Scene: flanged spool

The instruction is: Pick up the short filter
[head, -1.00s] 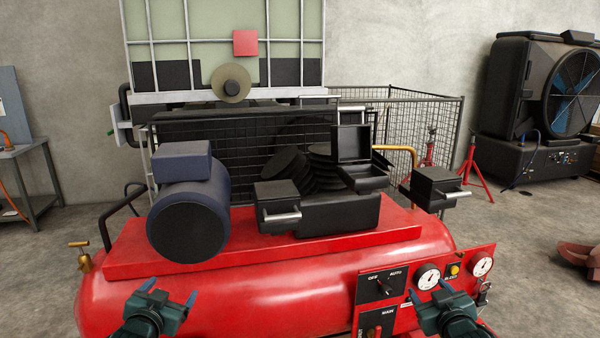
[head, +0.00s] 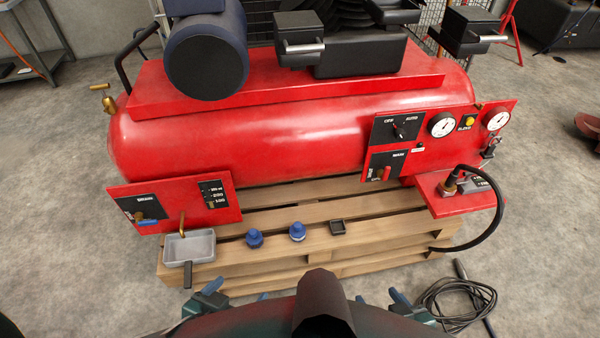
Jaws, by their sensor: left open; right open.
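Two small blue filters stand on the wooden pallet in front of the red compressor tank. The left filter (head: 255,238) is plain dark blue. The right filter (head: 297,231) shows a paler band or top. From this high angle I cannot tell which of them is the short one. My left gripper (head: 237,292) is open at the bottom of the head view, nearer to me than the filters and below the left one. My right gripper (head: 379,298) is open, to the right of and nearer than both filters. Both grippers are partly hidden by my own body and hold nothing visible.
A grey tray (head: 174,250) sits left of the filters under a brass drain pipe. A small black square dish (head: 338,227) lies to their right. The red tank (head: 290,140) overhangs the pallet (head: 375,235) behind them. A black hose (head: 490,235) curves down at right; coiled cable (head: 455,302) lies on the floor.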

